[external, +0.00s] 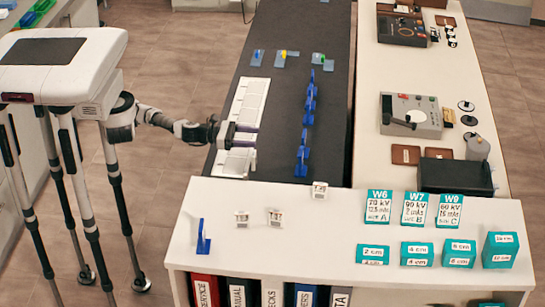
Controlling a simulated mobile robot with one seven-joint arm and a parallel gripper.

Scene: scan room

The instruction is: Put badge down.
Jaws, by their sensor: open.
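My gripper (255,136) is open, with its two dark fingers apart and pointing right. It is over or beside the right edge of a long white sectioned tray (253,97) on the dark table. I cannot see anything held between the fingers. Small white marked pieces that may be badges stand on the white shelf top: one at the left (242,217), one beside it (275,216), and one near the shelf's back edge (319,189). Whether a badge lies under my gripper is too small to tell, and the gripper hides part of the tray.
Blue upright holders (304,140) stand in a row right of my gripper on the dark table (275,173). Teal W6, W7 and W9 cards (414,208) and several teal boxes (460,253) stand on the shelf top. A grey device (411,116) sits on the white counter (367,83).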

